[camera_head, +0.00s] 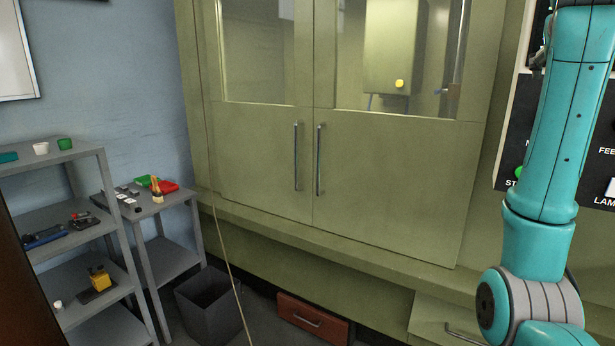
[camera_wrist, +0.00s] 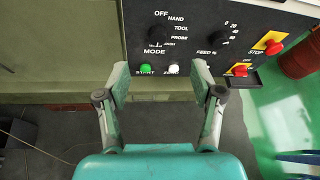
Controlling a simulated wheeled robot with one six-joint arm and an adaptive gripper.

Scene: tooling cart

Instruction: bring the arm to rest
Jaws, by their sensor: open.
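My gripper (camera_wrist: 160,82) shows in the wrist view with its two fingers spread apart and nothing between them. It points toward the lower part of a black control panel (camera_wrist: 204,32). The green START button (camera_wrist: 146,69) and a white button (camera_wrist: 173,69) show in the gap between the fingers. I cannot tell how far the fingertips are from the panel. In the head view my teal arm stands upright at the right, and the gripper is outside that picture.
A green machine enclosure (camera_head: 380,180) with two handled doors fills the middle. At the left stand a grey shelf (camera_head: 60,160) and a small cart (camera_head: 160,205) with tools. A dark bin (camera_head: 210,305) and a red-brown drawer box (camera_head: 312,318) are low down. Red knobs (camera_wrist: 274,48) sit right of my gripper.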

